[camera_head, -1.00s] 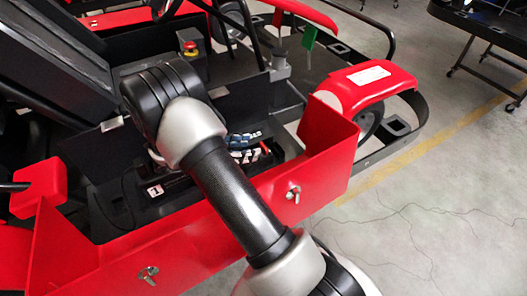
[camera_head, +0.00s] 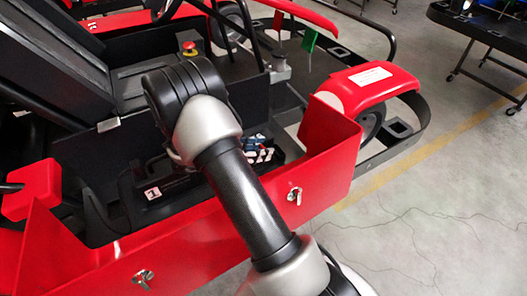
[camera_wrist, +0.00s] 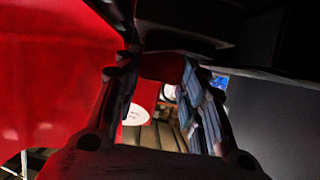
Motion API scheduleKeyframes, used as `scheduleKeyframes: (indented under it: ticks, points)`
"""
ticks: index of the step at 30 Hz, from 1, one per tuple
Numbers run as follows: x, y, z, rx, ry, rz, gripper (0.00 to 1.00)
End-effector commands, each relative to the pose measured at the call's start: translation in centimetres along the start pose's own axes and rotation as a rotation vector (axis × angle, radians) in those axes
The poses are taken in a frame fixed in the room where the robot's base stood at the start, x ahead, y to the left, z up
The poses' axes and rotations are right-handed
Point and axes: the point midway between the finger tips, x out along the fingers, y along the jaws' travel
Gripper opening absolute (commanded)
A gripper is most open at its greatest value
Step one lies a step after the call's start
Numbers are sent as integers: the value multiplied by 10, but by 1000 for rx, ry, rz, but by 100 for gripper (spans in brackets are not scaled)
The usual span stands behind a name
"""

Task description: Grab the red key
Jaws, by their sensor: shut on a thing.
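The red key (camera_wrist: 164,67) appears in the wrist view as a red block between my fingertips. My gripper (camera_wrist: 160,76) is closed around it, with one finger on each side. The key's far end lies in dark shadow, so I cannot tell whether it is still seated in anything. In the head view my gripper is mostly behind my own arm. Only a small blue and white patch of it (camera_head: 260,153) shows inside the kart, behind the red side panel. The key is not clear there.
The black seat (camera_head: 45,45) is at the left. A red emergency button (camera_head: 189,47) and a green flag-like piece (camera_head: 309,40) are farther back. Open floor (camera_head: 440,220) lies at the right.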

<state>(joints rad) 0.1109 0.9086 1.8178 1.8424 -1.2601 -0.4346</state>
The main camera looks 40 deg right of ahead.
Motion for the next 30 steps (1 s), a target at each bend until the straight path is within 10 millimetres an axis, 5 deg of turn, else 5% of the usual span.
scheduleKeyframes:
  ticks: [17, 30]
  points:
    - [-7, -1, -17, 1, 0, -1, 21]
    - [-52, -1, -124, 4, 0, -2, 21]
